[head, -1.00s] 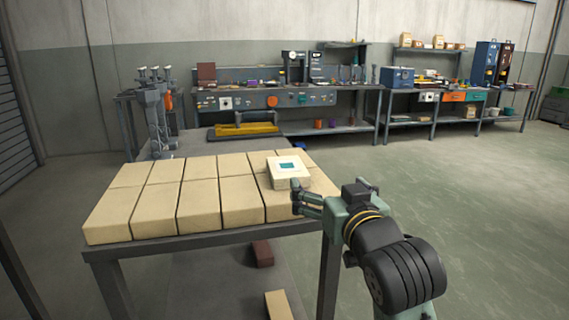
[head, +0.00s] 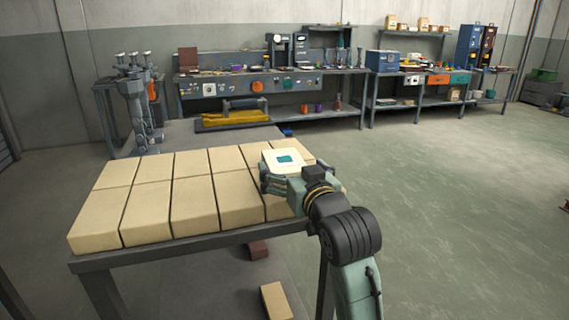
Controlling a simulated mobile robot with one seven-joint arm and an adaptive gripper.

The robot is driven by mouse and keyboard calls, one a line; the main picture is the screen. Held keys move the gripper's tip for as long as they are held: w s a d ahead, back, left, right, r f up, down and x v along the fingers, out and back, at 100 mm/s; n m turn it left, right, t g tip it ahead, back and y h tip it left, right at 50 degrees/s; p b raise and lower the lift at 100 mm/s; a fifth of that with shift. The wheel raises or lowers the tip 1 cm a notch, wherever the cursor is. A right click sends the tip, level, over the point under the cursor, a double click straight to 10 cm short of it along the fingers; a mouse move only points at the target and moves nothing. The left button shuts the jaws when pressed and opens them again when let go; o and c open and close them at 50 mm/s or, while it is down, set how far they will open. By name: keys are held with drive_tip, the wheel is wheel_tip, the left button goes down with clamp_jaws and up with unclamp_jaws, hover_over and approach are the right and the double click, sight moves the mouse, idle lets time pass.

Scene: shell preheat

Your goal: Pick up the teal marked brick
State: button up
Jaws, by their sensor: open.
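The teal marked brick (head: 284,159) is a pale block with a teal square on its top face. In the head view it lies on top of the layer of tan bricks (head: 186,192), near the right end of the table (head: 190,248). My gripper (head: 270,184) is open at the near side of the marked brick, with its fingers reaching to the brick's near and left edges. The fingers hide part of the brick's near side. I cannot tell whether they touch it.
A loose tan brick (head: 276,302) and a dark red brick (head: 258,249) lie below the table. Workbenches (head: 300,112) with tools line the back wall. The green floor (head: 450,200) on the right is clear.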

sight(287, 164)
drive_tip(key=shift+p+x, duration=0.35)
drive_tip(key=shift+x, duration=1.5)
drive_tip(key=shift+f, duration=0.15)
drive_tip(key=shift+c, duration=0.5)
drive_tip(key=c, duration=1.4)
drive_tip(key=shift+c, duration=0.2)
